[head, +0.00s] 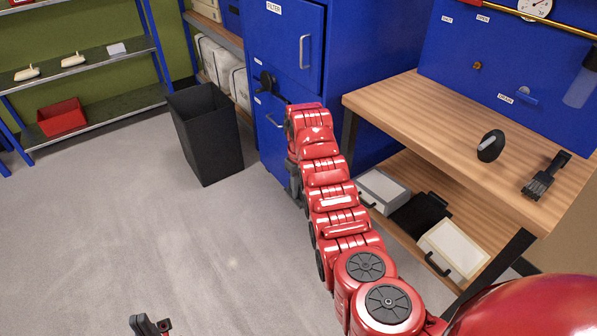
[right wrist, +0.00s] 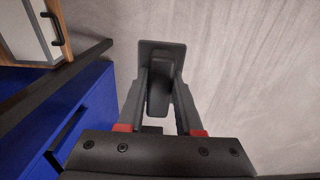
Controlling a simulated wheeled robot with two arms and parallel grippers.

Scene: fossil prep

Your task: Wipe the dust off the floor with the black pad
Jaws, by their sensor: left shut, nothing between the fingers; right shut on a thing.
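My right gripper (right wrist: 160,82) is shut on the black pad (right wrist: 150,49), holding it by its raised grip; the pad's flat plate shows beyond the fingertips, over the floor. Whether the pad touches the floor I cannot tell. In the head view my red right arm reaches out past the blue cabinet and hides most of this gripper and the pad. My left gripper (head: 150,326) is shut and empty at the bottom edge of the head view, partly cut off. The grey floor (head: 130,215) has faint pale patches, one small pale spot near the middle; I cannot tell if these are dust.
A black bin (head: 208,135) stands on the floor left of the blue cabinet (head: 345,60). A wooden workbench (head: 440,110) with a lower shelf of cases stands at the right. Metal shelves (head: 90,95) with a red box stand at the back left. The left floor is open.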

